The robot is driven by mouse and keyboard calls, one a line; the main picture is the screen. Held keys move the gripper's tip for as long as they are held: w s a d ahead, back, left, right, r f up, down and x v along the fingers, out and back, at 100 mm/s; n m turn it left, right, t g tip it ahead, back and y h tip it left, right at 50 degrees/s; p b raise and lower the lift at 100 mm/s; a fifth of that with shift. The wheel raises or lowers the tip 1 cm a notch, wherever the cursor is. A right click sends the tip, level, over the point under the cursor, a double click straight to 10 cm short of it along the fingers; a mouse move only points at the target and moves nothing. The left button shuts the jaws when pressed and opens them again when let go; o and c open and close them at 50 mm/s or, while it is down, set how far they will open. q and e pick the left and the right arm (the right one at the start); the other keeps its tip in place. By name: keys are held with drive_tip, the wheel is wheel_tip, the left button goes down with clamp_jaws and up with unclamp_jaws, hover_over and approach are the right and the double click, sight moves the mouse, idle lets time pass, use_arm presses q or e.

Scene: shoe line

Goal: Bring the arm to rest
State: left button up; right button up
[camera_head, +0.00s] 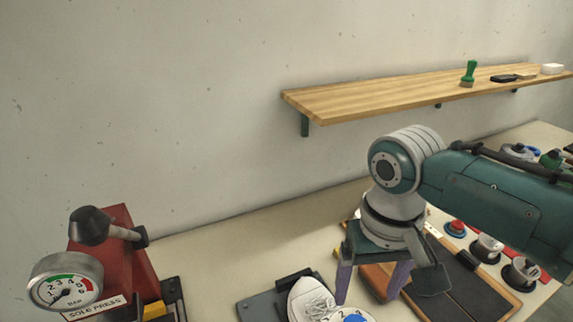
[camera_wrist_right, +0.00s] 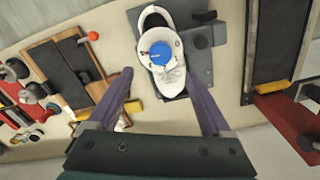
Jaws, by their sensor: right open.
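My right gripper (camera_head: 372,284) hangs from my teal and white right arm, pointing down over the table. Its two purple fingers are spread wide with nothing between them. In the right wrist view the open fingers (camera_wrist_right: 165,102) stand either side of a white shoe (camera_wrist_right: 172,80), nearer the camera than the shoe. The shoe rests on a dark grey plate (camera_wrist_right: 200,60) and also shows at the bottom of the head view (camera_head: 309,300), partly cut off. A round disc with a blue centre (camera_wrist_right: 160,54) lies on the shoe. My left gripper is out of view.
A red sole press (camera_head: 118,250) with a gauge (camera_head: 65,282) stands at the left. A wooden board with a dark panel (camera_head: 468,290) and several spools (camera_head: 487,248) lie at the right. A wooden shelf (camera_head: 400,96) juts from the wall. Bare table (camera_head: 215,260) lies between press and shoe.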

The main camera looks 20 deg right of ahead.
drive_tip(key=s+a+r+n+t, duration=0.1)
drive_tip(key=s+a+n, duration=0.2)
drive_tip(key=s+a, duration=0.35)
drive_tip(key=s+d+r+n+t, duration=0.2)
drive_tip(key=s+d+r, duration=0.1)
drive_tip(key=s+r, duration=0.5)
drive_tip(key=w+p+v, duration=0.3)
drive_tip(key=p+v, duration=1.2)
drive_tip(key=shift+r+t+p, duration=0.3)
drive_tip(key=shift+r+p, duration=0.1)
drive_tip(key=shift+r, duration=0.2)
drive_tip(key=shift+s+d, duration=0.1)
